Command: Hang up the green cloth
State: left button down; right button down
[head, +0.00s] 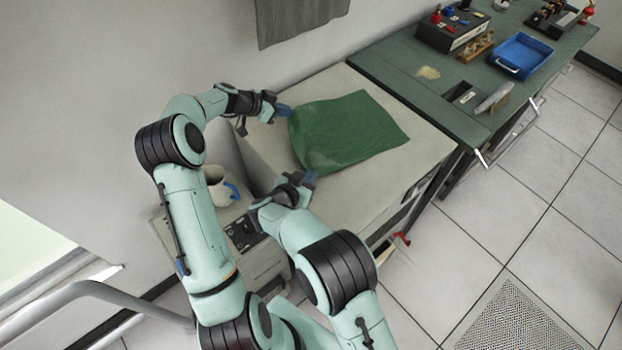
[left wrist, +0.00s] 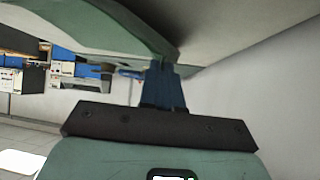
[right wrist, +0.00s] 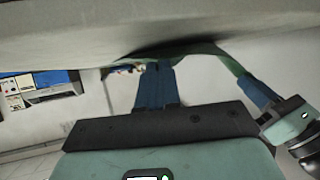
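The green cloth (head: 352,130) lies spread on the cream cabinet top (head: 420,165), its left edge towards my grippers. My left gripper (head: 287,110) is at the cloth's upper left corner, and its fingers look shut on it. In the left wrist view the cloth (left wrist: 110,28) reaches the blue fingertips (left wrist: 162,66). My right gripper (head: 310,176) is at the lower left corner, its fingers close together. In the right wrist view the cloth edge (right wrist: 225,58) runs from these fingertips (right wrist: 158,66) towards the left gripper. The exact contact is partly hidden.
A grey cloth (head: 295,18) hangs on the wall at the top. A dark green bench (head: 405,75) at the right holds a blue tray (head: 524,54) and a tool box (head: 450,30).

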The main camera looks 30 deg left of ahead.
jog(key=shift+r, duration=1.55)
pick_arm(q)
grip_release()
jog(key=shift+r, duration=0.15)
pick_arm(e)
jog(key=shift+s+f, duration=0.1)
jog(key=shift+f, duration=0.05)
pick_arm(q)
jog(key=s+r+g, duration=0.1)
jog(key=r+g+y, duration=0.1)
jog(key=r, duration=0.1)
jog(key=s+a+r+g, duration=0.1)
jog(key=r+g, duration=0.1)
jog(key=shift+s+y, duration=0.35)
jog(key=shift+y, duration=0.05)
jog(key=shift+r, duration=0.1)
